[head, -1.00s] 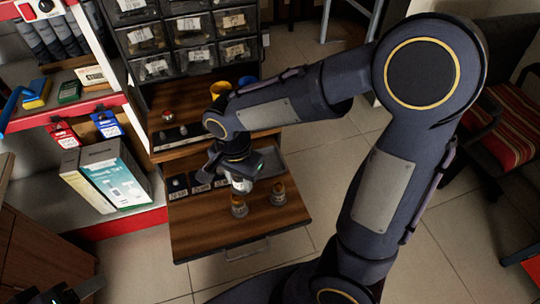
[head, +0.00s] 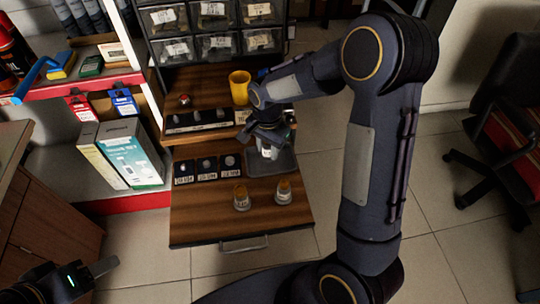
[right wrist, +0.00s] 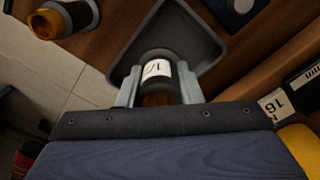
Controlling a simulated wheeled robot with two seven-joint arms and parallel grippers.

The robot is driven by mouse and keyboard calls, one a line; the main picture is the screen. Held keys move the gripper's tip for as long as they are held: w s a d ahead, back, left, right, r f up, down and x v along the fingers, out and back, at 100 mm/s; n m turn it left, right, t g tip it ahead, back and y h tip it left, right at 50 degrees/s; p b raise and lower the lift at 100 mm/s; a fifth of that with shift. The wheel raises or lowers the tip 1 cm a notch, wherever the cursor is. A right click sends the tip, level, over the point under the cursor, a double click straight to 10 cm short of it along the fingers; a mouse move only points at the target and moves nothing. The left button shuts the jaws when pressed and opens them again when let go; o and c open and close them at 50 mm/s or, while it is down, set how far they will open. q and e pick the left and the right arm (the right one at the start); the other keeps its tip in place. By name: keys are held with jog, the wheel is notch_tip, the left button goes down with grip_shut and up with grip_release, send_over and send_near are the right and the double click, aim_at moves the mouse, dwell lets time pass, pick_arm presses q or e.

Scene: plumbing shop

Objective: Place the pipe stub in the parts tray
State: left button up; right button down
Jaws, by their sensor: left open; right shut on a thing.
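The pipe stub (right wrist: 157,72) is a short cylinder with a white marked label, dark and amber at its ends. My right gripper (right wrist: 158,88) is shut on it, with a finger on each side. In the head view the stub (head: 268,152) shows just below the right gripper (head: 266,138). The parts tray (head: 286,163) is a shallow grey tray on the wooden pull-out surface; it also shows in the right wrist view (right wrist: 203,45). The stub is over the tray; I cannot tell whether it touches the floor. My left gripper (head: 98,280) is open and empty at the lower left.
A yellow cup (head: 239,88) stands behind, below the drawer cabinet (head: 212,30).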

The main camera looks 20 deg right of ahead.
aim_at(270, 155)
jog(key=shift+w+d+f, duration=0.25)
jog(key=shift+f, duration=0.15)
jog(key=shift+w+d+f+b, duration=0.15)
jog(key=shift+f+b, duration=0.1)
jog(key=shift+f, duration=0.7)
jog(key=shift+w+d+f+b, duration=0.1)
jog(key=shift+f+b, duration=0.1)
jog(key=shift+f, duration=0.7)
jog(key=shift+f, duration=0.2)
jog(key=c, duration=1)
grip_release()
jog(key=shift+r, duration=0.1)
